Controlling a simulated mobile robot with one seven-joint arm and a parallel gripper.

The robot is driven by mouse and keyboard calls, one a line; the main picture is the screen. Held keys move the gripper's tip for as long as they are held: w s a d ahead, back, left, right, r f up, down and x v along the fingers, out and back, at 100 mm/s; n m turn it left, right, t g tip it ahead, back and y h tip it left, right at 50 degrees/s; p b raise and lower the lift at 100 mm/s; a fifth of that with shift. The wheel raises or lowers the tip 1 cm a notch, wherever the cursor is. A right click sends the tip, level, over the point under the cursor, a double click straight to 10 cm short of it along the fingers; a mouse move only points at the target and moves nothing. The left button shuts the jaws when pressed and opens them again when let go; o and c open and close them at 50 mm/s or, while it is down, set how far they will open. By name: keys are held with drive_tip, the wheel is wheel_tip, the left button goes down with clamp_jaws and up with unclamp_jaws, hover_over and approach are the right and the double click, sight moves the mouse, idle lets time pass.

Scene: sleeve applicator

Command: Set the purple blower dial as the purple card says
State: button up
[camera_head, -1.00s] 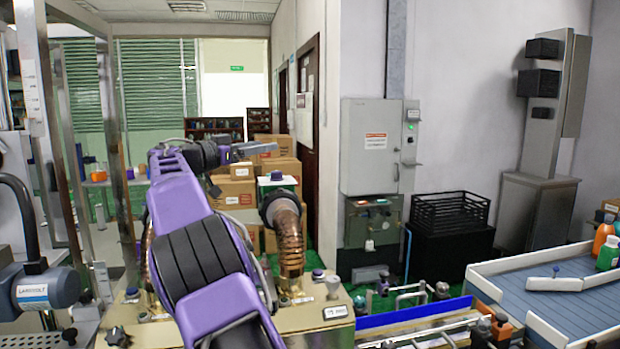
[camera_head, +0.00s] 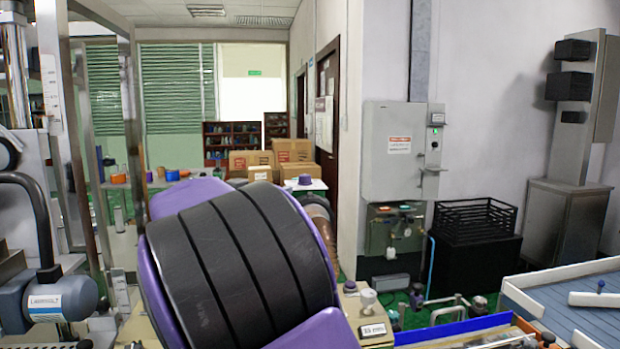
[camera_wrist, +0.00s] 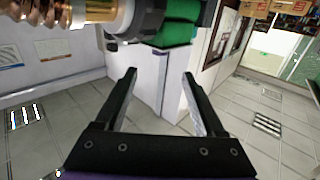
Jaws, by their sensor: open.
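My gripper (camera_wrist: 160,75) is open and empty in the wrist view, its two black fingers apart with floor and a pale wall corner beyond them. In the head view my own purple and black arm hides it. A small purple knob-like cap (camera_head: 305,179) sits beside a copper hose (camera_head: 318,208), just right of my arm. Another small dark purple knob (camera_head: 349,286) is on the brass-coloured machine. I cannot tell which of these is the blower dial. No purple card can be made out. The wrist view shows a copper hose end (camera_wrist: 95,10) and a green part (camera_wrist: 178,32) above the fingers.
A grey cabinet (camera_head: 396,150) hangs on the wall, with a black crate (camera_head: 474,216) to its right. A blue conveyor (camera_head: 590,300) is at the lower right. A blue motor (camera_head: 50,300) stands at the left. Cardboard boxes (camera_head: 293,152) are stacked behind.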

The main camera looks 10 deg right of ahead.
sight(301, 180)
drive_tip(key=p+x, duration=0.3)
drive_tip(key=x, duration=1.1)
drive_tip(key=shift+d, duration=0.15)
clamp_jaws()
